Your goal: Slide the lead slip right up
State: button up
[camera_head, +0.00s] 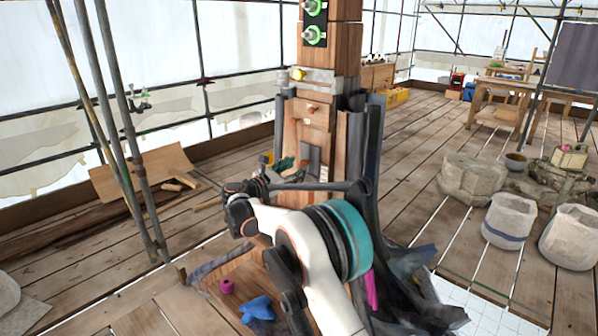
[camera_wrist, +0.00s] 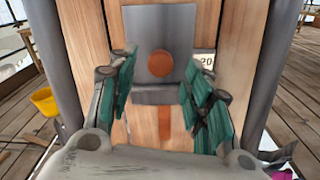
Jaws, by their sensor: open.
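The lead slip appears to be the flat grey plate (camera_wrist: 160,28) on the wooden face of the post, upright in the wrist view. A round copper-coloured disc (camera_wrist: 160,63) shows at its lower middle. A darker grey block (camera_wrist: 158,97) sits just below it. In the head view the grey plate (camera_head: 311,157) is partly hidden by my arm. My gripper (camera_wrist: 160,76) is open, its teal fingers on either side of the plate's lower part with nothing clearly held between them. Whether a fingertip touches the plate I cannot tell. My gripper (camera_head: 287,164) also shows in the head view.
The wooden post (camera_head: 331,45) rises above, with dark grey sheets (camera_head: 355,140) along its right side. A white number tag (camera_wrist: 204,63) is right of the plate. A copper strip (camera_wrist: 164,122) runs below the block.

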aim_at(309, 147)
jog(key=shift+x, duration=1.15)
grip_shut()
jog(key=shift+r+p, duration=1.35)
jog(key=shift+r, duration=1.55)
grip_release()
